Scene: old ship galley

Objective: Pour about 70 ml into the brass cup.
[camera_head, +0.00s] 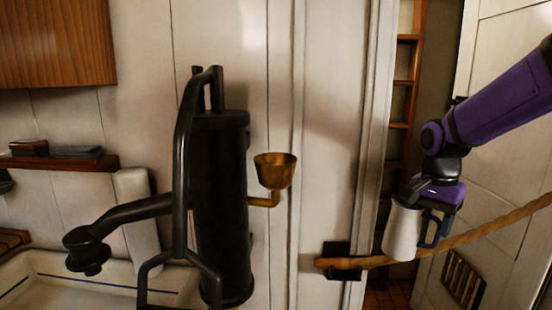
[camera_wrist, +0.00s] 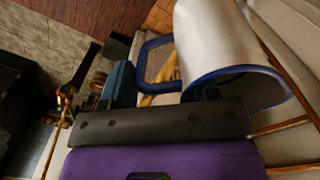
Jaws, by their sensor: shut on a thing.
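The brass cup (camera_head: 275,172) is a small open cup on a bent brass arm at the right side of the black pump (camera_head: 222,200). It stands upright, and its contents cannot be seen. My gripper (camera_head: 436,208) is to the right of the cup and lower, well apart from it. The liquid inside is hidden.
A rope-like wooden rail (camera_head: 480,232) runs behind the jug from a black wall bracket (camera_head: 338,258). A white sink (camera_head: 85,280) is at lower left, below a small shelf (camera_head: 65,162). The space between jug and cup looks clear in front of the wall post.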

